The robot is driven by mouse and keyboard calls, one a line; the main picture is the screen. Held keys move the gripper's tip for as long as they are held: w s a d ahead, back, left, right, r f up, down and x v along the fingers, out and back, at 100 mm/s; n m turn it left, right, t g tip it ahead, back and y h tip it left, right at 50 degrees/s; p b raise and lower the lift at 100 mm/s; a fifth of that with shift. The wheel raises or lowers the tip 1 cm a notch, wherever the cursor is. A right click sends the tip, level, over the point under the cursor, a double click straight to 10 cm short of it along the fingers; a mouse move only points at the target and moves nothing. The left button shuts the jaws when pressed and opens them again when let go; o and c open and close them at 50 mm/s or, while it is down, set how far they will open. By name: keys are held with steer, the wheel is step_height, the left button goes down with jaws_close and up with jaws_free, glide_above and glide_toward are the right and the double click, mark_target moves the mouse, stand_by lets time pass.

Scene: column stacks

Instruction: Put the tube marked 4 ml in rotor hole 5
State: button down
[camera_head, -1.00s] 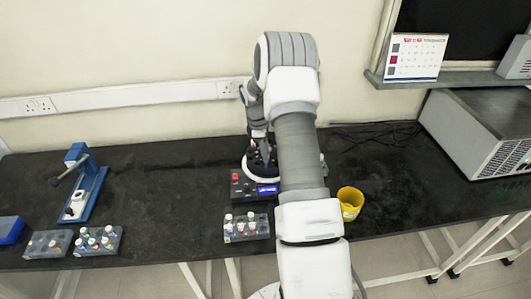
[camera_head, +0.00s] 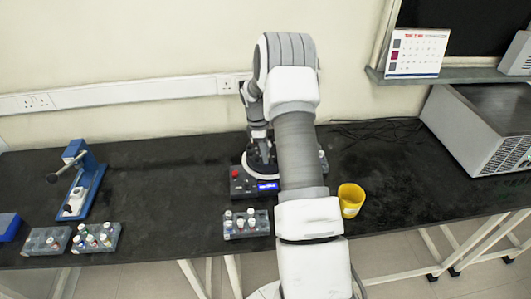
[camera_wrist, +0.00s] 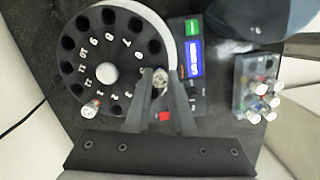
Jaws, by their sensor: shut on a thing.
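My gripper (camera_wrist: 160,76) is shut on a tube (camera_wrist: 160,83) with a pale cap, seen nearly end-on in the wrist view. Its volume mark cannot be read. The gripper and tube are over the right-hand side of the black rotor (camera_wrist: 85,73), near its rim. I cannot tell whether the tube's lower end is in a hole. The rotor has numbered holes around a pale central knob (camera_wrist: 106,72). Several holes are empty and dark. Another tube (camera_wrist: 91,107) stands at the rotor's lower left. In the head view my arm partly hides the centrifuge (camera_head: 243,186).
A rack of capped tubes (camera_head: 234,233) stands in front of the centrifuge, also in the wrist view (camera_wrist: 241,75). A yellow cup (camera_head: 351,197) is to the right. Two more racks (camera_head: 40,248) (camera_head: 88,250) and a blue stand device (camera_head: 91,183) are at left.

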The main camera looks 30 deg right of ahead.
steer(key=shift+f, duration=0.4)
steer(key=shift+c, duration=1.8)
jaws_free()
steer(key=shift+r, duration=0.1)
steer(key=shift+r+p, duration=1.55)
steer(key=shift+r, duration=1.4)
